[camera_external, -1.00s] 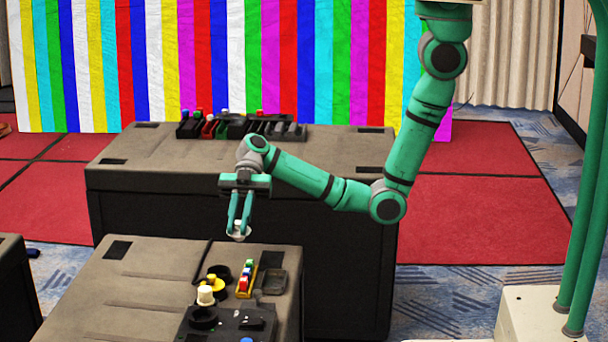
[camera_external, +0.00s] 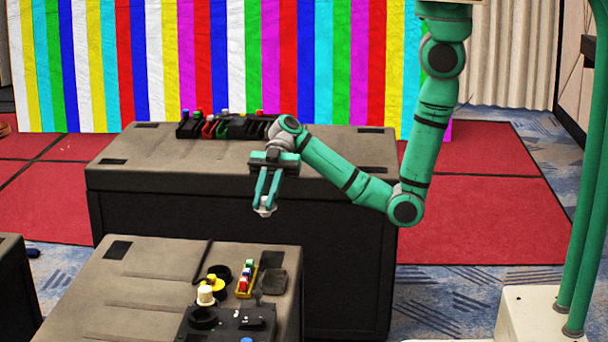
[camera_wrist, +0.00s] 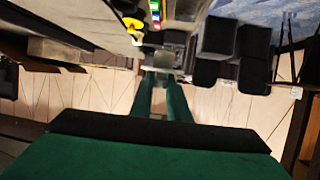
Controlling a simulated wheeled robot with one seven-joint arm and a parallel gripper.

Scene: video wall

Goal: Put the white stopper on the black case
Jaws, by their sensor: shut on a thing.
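My gripper (camera_external: 265,204) is shut on the white stopper (camera_external: 264,211), a small pale piece at the fingertips. Two large black-sided cases with grey-brown tops are in view: the far case (camera_external: 330,240) and the near case (camera_external: 150,270). A small black box (camera_external: 235,322) sits on the near case. I cannot tell which is the black case named.
On the near case are a cream-and-yellow stacked piece (camera_external: 206,293), a yellow tray of coloured blocks (camera_external: 246,279) and a dark grey box (camera_external: 273,283). A row of dark bins (camera_external: 240,126) lines the far case's back. Its front top is mostly clear.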

